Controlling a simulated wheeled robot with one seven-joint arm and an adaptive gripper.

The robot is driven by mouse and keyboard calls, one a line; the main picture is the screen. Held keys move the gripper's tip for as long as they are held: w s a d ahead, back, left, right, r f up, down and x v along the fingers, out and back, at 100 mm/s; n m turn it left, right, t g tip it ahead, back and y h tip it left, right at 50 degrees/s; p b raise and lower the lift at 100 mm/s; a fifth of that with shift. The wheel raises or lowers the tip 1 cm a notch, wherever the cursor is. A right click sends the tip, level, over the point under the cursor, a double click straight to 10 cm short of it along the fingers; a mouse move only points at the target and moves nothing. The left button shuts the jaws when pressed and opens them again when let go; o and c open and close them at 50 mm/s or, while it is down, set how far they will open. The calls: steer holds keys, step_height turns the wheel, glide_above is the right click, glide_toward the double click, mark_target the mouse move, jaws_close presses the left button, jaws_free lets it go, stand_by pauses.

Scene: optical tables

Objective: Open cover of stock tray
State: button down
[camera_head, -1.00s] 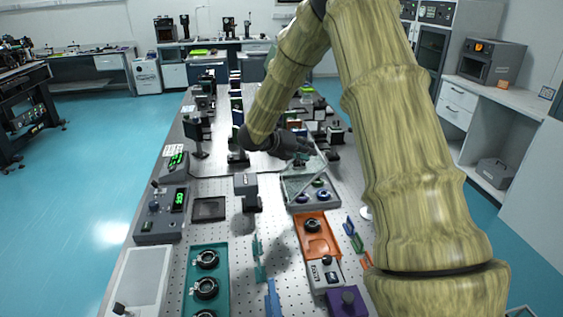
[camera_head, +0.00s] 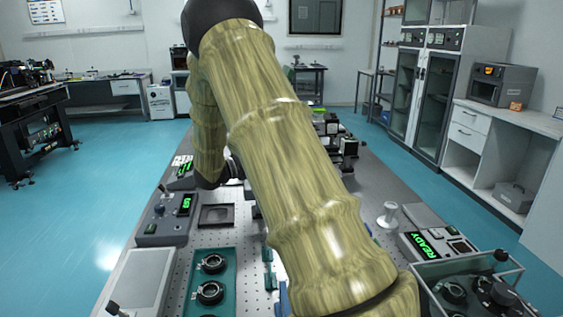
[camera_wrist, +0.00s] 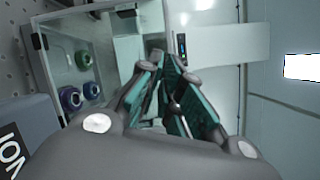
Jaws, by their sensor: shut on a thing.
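The stock tray, with green, blue and purple ring-shaped parts (camera_wrist: 71,97), is at the left of the wrist view, seen through a clear pane, its cover (camera_wrist: 92,35). My gripper (camera_wrist: 165,62) is in the middle of the wrist view, its teal-padded fingers closed together at the cover's right side. The exact contact at the fingertips is hard to make out.
A teal tray (camera_head: 211,292) with black rings and a control box (camera_head: 165,218) are on the left. A grey block (camera_wrist: 28,135) is near my gripper. The right aisle floor is clear.

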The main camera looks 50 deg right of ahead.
steer(key=c, duration=2)
jaws_free()
steer(key=shift+w+f, duration=0.2)
steer(key=shift+f, duration=0.05)
steer(key=o, duration=0.3)
steer(key=shift+d+f, duration=0.25)
steer(key=o, duration=0.4)
steer(key=shift+d, duration=0.1)
steer(key=shift+o, duration=0.5)
steer(key=shift+a+r, duration=0.15)
steer(key=shift+a, duration=0.1)
steer(key=v, duration=1.2)
